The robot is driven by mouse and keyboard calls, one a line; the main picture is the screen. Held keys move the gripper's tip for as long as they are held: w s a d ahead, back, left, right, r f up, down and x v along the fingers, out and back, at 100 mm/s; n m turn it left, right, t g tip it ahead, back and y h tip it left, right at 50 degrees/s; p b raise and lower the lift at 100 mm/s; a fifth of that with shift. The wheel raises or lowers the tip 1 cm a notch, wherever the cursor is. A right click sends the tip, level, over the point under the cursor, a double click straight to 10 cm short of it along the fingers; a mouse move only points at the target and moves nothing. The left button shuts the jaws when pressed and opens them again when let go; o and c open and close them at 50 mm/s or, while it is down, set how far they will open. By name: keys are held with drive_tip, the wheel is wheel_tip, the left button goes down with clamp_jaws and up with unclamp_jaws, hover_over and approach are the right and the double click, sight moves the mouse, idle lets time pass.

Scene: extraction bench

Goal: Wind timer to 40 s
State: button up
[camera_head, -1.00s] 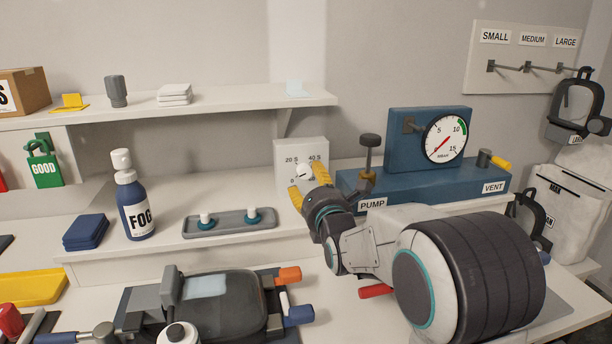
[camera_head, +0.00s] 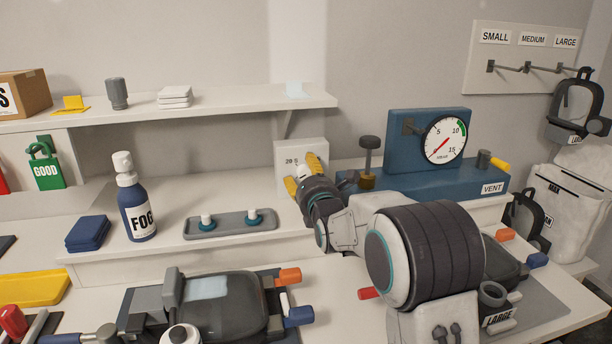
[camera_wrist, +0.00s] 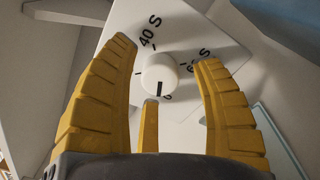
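The timer (camera_head: 287,150) is a white box standing on the bench shelf, left of the blue pump unit. In the wrist view its face (camera_wrist: 190,22) shows a white round knob (camera_wrist: 159,74) with a black pointer line and the printed marks "40 S" and "60 S". The pointer line is aimed toward the bottom of the picture, at a mark partly hidden by a finger. My gripper (camera_head: 304,172) has its yellow fingers spread before the timer. In the wrist view the open fingers (camera_wrist: 162,60) stand either side of the knob, with visible gaps; they do not appear to touch it.
The blue pump unit (camera_head: 428,182) with its gauge and dark plunger knob (camera_head: 369,143) stands close on the right. A grey tray (camera_head: 230,232) with two small teal-based pieces lies left of my gripper. A FOG bottle (camera_head: 136,205) stands farther left.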

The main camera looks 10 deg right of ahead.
clamp_jaws()
idle(0.3)
drive_tip(key=shift+r, duration=0.15)
idle(1.0)
drive_tip(key=shift+o, duration=0.2)
unclamp_jaws()
drive_tip(key=s, duration=1.2)
